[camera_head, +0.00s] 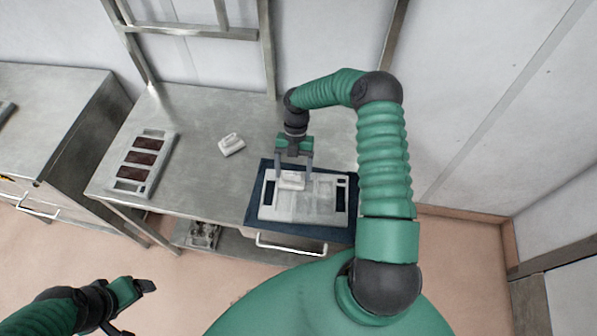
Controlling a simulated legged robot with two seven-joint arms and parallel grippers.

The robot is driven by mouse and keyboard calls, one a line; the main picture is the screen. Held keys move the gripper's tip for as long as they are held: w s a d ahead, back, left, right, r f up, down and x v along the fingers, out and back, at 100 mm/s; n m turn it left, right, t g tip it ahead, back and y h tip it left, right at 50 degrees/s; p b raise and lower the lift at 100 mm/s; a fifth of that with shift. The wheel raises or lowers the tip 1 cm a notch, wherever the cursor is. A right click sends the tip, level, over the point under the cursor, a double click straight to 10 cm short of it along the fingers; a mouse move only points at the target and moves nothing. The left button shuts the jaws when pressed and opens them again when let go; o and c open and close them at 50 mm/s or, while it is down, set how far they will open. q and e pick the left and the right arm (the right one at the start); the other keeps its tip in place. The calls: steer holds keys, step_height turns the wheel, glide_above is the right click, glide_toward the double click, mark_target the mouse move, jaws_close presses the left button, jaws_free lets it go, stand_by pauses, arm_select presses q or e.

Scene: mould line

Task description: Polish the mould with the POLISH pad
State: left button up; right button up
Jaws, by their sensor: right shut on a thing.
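The mould (318,208) is a pale rectangular tray with shallow compartments, lying on a dark blue mat (257,193) on the metal table. My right gripper (292,178) points down over the mould's back left part. It is shut on a whitish pad (291,183), which is at the mould's upper face; I cannot tell whether it touches. Any label on the pad is too small to read. A second whitish pad (232,145) lies on the table, left of the mat. My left gripper (130,306) is low at the bottom left, away from the table, its fingers partly cut off.
Another mould with dark brown filling (143,158) lies at the table's left end. A metal frame stands behind, a lower shelf holds small items (203,235), and a metal cabinet (60,110) stands left.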

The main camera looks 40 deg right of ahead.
mark_target(317, 183)
steer(key=shift+w+a, duration=0.55)
steer(key=shift+w, duration=0.1)
steer(key=shift+s+d, duration=0.5)
steer(key=shift+s, duration=0.1)
steer(key=shift+s+d, duration=0.65)
steer(key=shift+d, duration=0.05)
steer(key=shift+s+d+p, duration=0.45)
steer(key=shift+s+d, duration=0.45)
steer(key=shift+s, duration=0.1)
steer(key=shift+s+d+p, duration=0.35)
steer(key=shift+s+d, duration=0.6)
steer(key=shift+d, duration=0.05)
steer(key=shift+s+d, duration=0.3)
steer(key=shift+d, duration=0.1)
steer(key=shift+s+d, duration=0.7)
steer(key=shift+s, duration=0.15)
steer(key=shift+w+a+f, duration=0.1)
steer(key=shift+w+a, duration=0.7)
steer(key=shift+w, duration=0.1)
steer(key=shift+w+a+r+b, duration=0.2)
steer(key=shift+w+a+b, duration=0.1)
steer(key=shift+w+a, duration=1.05)
steer(key=shift+w+a+f+b, duration=0.15)
steer(key=shift+w+a+b, duration=0.45)
steer(key=shift+w+a, duration=0.45)
steer(key=shift+w+a+f+b, duration=0.1)
steer(key=shift+w+a+b, duration=0.45)
steer(key=shift+w+a, duration=0.45)
steer(key=shift+r, duration=0.1)
